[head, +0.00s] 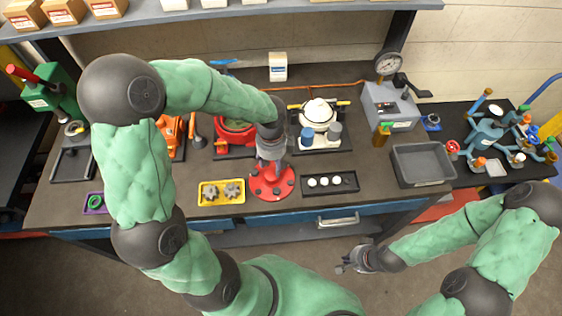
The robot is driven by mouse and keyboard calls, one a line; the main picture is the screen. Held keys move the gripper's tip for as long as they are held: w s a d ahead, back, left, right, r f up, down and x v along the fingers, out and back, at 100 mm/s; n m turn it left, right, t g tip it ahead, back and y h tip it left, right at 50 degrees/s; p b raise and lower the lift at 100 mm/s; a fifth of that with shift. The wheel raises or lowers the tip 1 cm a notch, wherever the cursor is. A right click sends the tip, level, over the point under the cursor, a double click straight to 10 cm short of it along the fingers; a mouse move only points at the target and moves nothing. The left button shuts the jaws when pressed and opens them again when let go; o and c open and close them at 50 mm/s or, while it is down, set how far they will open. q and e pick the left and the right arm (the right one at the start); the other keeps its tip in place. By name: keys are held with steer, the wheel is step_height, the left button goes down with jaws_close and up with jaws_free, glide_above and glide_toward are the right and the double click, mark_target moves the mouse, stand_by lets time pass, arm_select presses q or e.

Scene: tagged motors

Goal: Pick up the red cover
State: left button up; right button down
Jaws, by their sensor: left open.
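The red cover (286,189) is a round red disc with dark holes around its rim. It lies at the front middle of the workbench, between a yellow tray and a black tray. My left gripper (274,169) points down over the middle of the cover and hides its centre. It is open; I cannot tell whether the fingers touch the cover. My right gripper (347,265) is low in front of the bench, away from the cover, and too small to read as open or shut.
A yellow tray (205,202) with grey gears is left of the cover; a black tray (346,190) with white discs is right. Behind stand a red-housed motor (234,140) and a white-topped motor (319,110). An empty grey bin (421,181) sits farther right.

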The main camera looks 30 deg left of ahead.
arm_select(q)
steer(key=shift+w+a+r, duration=0.1)
steer(key=shift+w, duration=0.15)
steer(key=b, duration=0.1)
glide_above(272, 174)
steer(key=f, duration=0.4)
steer(key=shift+s+d+f, duration=0.15)
steer(key=shift+s+d, duration=0.15)
steer(key=shift+d, duration=0.05)
steer(key=shift+w+f, duration=0.1)
steer(key=shift+f, duration=0.4)
steer(key=shift+w+a+f+b, duration=0.1)
steer(key=shift+f+b, duration=0.2)
steer(key=shift+f, duration=0.6)
steer(key=shift+s+a+f+b, duration=0.15)
steer(key=shift+f+b, duration=0.15)
steer(key=shift+f, duration=0.55)
steer(key=shift+w+a+f+b, duration=0.15)
steer(key=shift+f+b, duration=0.15)
steer(key=shift+f, duration=0.6)
steer(key=shift+d+r, duration=0.1)
steer(key=shift+c, duration=0.3)
steer(key=c, duration=1)
jaws_close()
steer(key=shift+r, duration=0.1)
